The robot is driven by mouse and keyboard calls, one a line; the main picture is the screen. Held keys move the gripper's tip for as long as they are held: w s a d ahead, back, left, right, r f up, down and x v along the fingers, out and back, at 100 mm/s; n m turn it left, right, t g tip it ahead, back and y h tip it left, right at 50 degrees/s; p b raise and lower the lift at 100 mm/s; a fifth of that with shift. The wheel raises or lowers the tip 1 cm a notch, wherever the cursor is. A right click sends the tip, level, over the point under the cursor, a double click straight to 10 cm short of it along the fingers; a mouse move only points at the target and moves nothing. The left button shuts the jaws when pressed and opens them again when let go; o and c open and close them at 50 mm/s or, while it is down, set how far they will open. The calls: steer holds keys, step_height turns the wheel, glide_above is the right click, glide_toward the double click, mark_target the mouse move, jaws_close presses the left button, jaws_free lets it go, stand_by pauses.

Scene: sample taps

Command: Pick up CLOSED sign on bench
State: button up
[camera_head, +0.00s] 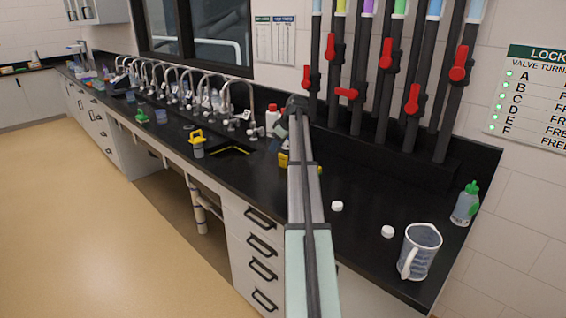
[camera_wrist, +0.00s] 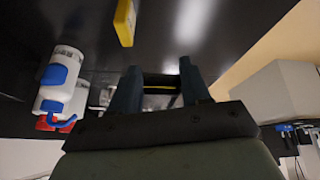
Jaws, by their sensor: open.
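No CLOSED lettering can be read in either view, so I cannot tell which thing is the sign. A yellow piece (camera_head: 284,160) on the black bench is partly hidden behind my arm in the head view. A yellow block also shows at the top of the wrist view (camera_wrist: 125,21), left of and beyond the fingertips. My gripper (camera_wrist: 160,76) has its two fingers apart, with nothing held between them. A thin yellow line shows in the gap, beyond the fingers. In the head view the fingers are largely hidden by my arm.
White bottles with blue (camera_wrist: 62,92) parts stand left of the fingers. A yellow-handled item (camera_head: 197,143) stands by the sink opening (camera_head: 232,151). White caps (camera_head: 337,206), a jug (camera_head: 419,250) and a green-topped bottle (camera_head: 466,204) stand at right. Red-handled valves (camera_head: 385,53) rise behind.

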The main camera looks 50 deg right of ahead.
mark_target(284, 155)
steer(key=s+d+r+m+g, duration=0.1)
steer(key=s+d+r+m, duration=0.15)
steer(key=d, duration=0.25)
steer(key=shift+n, duration=0.25)
steer(key=x, duration=0.7)
steer(key=shift+s+a+f, duration=0.15)
steer(key=shift+s+f, duration=0.05)
steer(key=shift+f, duration=0.2)
steer(key=shift+x, duration=2.75)
steer(key=shift+w, duration=0.1)
jaws_close()
